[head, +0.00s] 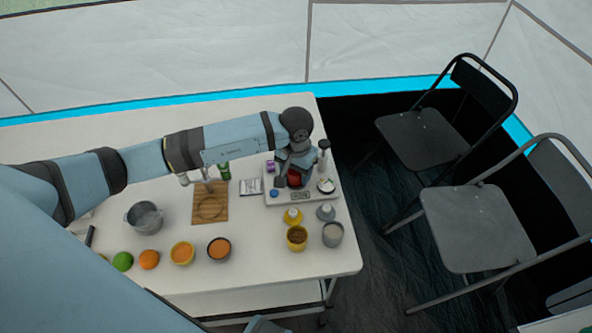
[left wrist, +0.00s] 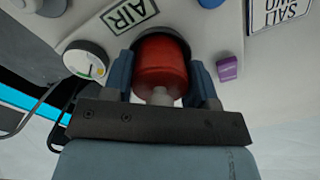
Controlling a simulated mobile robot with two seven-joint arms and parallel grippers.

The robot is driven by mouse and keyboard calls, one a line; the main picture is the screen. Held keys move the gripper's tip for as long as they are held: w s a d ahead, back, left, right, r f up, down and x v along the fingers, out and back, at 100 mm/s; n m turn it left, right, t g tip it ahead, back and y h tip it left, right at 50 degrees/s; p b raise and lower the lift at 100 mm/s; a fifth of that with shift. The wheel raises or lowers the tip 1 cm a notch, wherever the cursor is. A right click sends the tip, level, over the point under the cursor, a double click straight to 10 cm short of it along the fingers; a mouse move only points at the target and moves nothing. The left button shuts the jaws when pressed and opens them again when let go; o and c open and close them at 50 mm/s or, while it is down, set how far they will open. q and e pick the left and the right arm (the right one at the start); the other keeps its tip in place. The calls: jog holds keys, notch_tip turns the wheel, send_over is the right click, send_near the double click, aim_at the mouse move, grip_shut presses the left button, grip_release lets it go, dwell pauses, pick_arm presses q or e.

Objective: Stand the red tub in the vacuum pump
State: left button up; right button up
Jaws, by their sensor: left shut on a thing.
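The red tub (head: 294,180) is between the fingers of my left gripper (head: 291,183), which is shut on it. In the left wrist view the red tub (left wrist: 161,65) shows with a finger on each side and a pale stub at its near end. The vacuum pump (head: 303,197) is a pale block at the table's right edge, with a dial gauge and an AIR label. In the left wrist view the tub overlaps a dark round opening in the pump (left wrist: 195,24). I cannot tell how deep it sits. My right gripper is not in view.
On the white table (head: 285,257), a purple block (head: 270,166) and a printed packet (head: 251,187) are close to the pump. Yellow and grey containers stand in front of it. A wooden board (head: 210,203), pot, bowls and fruit lie left. Black chairs (head: 425,138) stand right.

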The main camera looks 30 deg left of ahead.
pick_arm(q)
jog(key=o, duration=0.4)
jog(key=shift+f, duration=0.1)
jog(key=shift+o, duration=0.2)
jog(key=shift+r+p, duration=2.35)
jog(key=shift+r, duration=3.2)
